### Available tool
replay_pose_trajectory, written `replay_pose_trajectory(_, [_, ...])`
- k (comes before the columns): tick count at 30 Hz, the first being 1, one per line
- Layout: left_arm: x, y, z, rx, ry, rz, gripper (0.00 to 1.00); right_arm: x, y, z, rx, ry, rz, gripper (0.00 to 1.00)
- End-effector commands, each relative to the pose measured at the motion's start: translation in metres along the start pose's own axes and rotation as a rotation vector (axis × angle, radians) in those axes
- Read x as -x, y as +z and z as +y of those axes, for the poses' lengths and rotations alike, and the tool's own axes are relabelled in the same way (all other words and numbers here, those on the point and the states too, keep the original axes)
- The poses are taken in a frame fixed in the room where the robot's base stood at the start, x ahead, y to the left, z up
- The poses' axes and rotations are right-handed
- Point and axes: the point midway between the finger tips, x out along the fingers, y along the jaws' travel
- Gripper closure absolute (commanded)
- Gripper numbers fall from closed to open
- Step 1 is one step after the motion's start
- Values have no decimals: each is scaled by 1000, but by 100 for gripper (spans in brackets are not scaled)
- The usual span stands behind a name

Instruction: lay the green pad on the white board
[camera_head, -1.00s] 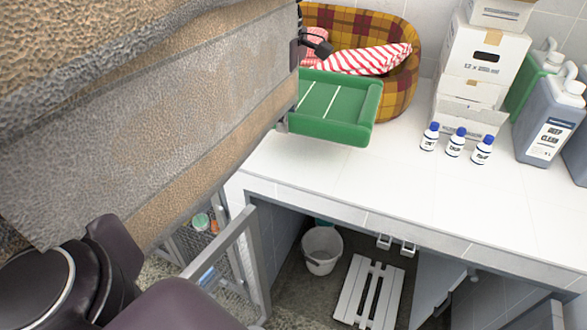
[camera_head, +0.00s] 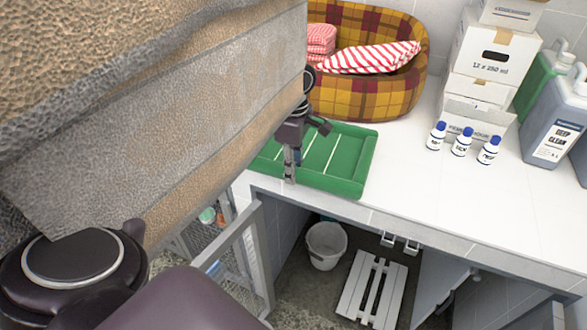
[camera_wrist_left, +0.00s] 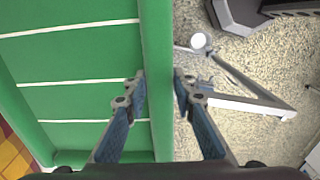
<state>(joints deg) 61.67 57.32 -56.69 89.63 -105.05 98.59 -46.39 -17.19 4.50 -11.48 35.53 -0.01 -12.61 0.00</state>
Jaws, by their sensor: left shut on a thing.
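The green pad (camera_head: 345,165) has raised rims and white lines across it; it shows at the front left of the counter, and I cannot tell if it touches the top. My left gripper (camera_head: 290,172) is shut on the pad's near rim; its fingers (camera_wrist_left: 159,82) straddle that rim in the left wrist view, with the pad (camera_wrist_left: 75,85) to the left. My arm hides the pad's left part. The white board (camera_head: 388,290) is slatted and lies on the floor in the open bay below the counter. My right gripper is not in view.
A plaid basket (camera_head: 360,97) with striped towels stands behind the pad. Small bottles (camera_head: 461,145), boxes (camera_head: 490,70) and large jugs (camera_head: 556,120) stand on the right. A bucket (camera_head: 326,245) stands left of the board. An open barred door (camera_head: 235,248) is left of the bay.

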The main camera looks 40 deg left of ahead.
Motion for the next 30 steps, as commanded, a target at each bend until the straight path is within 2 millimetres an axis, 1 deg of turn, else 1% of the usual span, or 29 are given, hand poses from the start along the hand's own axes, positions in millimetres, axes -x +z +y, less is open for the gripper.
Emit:
replay_pose_trajectory(1, [-3, 0, 0, 0, -1, 0, 100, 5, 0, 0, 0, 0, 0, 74])
replay_pose_trajectory(4, [-10, 0, 0, 0, 2, 0, 100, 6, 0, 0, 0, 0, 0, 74])
replay_pose_trajectory(9, [-11, 0, 1, -1, 3, -1, 100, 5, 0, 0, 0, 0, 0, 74])
replay_pose_trajectory(10, [-11, 0, 0, -1, 1, 0, 74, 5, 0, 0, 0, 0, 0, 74])
replay_pose_trajectory(14, [-11, 0, 0, -1, 1, 0, 60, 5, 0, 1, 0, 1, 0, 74])
replay_pose_trajectory(22, [-11, 0, 0, -1, 1, 0, 58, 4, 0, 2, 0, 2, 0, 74])
replay_pose_trajectory(25, [-16, 0, 0, -1, 1, 0, 58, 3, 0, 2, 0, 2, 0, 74])
replay_pose_trajectory(30, [8, 0, 2, 0, 7, -3, 58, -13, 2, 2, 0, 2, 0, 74])
